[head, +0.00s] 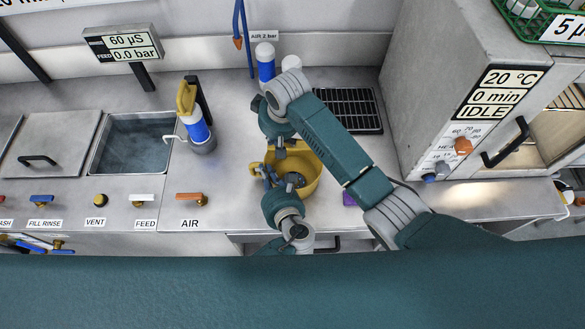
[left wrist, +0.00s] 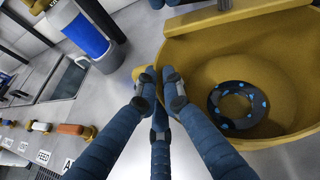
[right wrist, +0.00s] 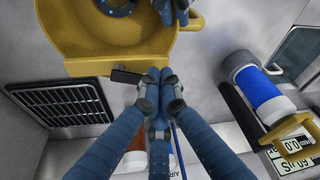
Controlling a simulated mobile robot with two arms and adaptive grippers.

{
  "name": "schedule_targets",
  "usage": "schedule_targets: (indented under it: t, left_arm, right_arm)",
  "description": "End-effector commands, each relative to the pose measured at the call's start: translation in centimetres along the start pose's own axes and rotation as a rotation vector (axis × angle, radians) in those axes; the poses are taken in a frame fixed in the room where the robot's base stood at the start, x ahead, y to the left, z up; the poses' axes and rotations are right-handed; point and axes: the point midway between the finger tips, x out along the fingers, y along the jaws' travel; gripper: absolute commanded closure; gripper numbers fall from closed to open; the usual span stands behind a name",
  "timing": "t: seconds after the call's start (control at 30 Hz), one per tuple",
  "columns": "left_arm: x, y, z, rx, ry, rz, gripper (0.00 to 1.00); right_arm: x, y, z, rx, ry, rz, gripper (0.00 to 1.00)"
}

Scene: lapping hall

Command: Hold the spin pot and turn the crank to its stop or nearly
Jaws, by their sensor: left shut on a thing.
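The spin pot (head: 312,172) is a yellow bowl on the bench; a dark ring with blue spots (left wrist: 237,104) lies inside. My left gripper (head: 268,174) is shut at the pot's left side, on what looks like its yellow lug; the left wrist view shows the fingertips against the rim. A flat yellow bar (right wrist: 105,67) crosses the pot's far side, with a short black piece (right wrist: 128,76) beside it that may be the crank's grip. My right gripper (right wrist: 158,76) has its fingertips close together beside that piece, with nothing visible between them. The crank's angle cannot be told.
A black grate (head: 350,109) lies behind the pot. A blue-and-white cylinder with a yellow handle (head: 196,126) stands left, near the water basin (head: 138,140). A grey oven cabinet (head: 430,75) stands right. A purple object (head: 349,199) lies right of the pot.

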Motion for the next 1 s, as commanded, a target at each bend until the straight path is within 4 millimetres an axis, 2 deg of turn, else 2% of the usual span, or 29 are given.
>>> schedule_targets:
  t: [1.0]
  left_arm:
    - [0.0, 0.1, -0.1, 0.003, 0.001, 0.003, 1.00]
  right_arm:
    - [0.8, 2.1, -2.8, 0.001, 0.002, 0.004, 1.00]
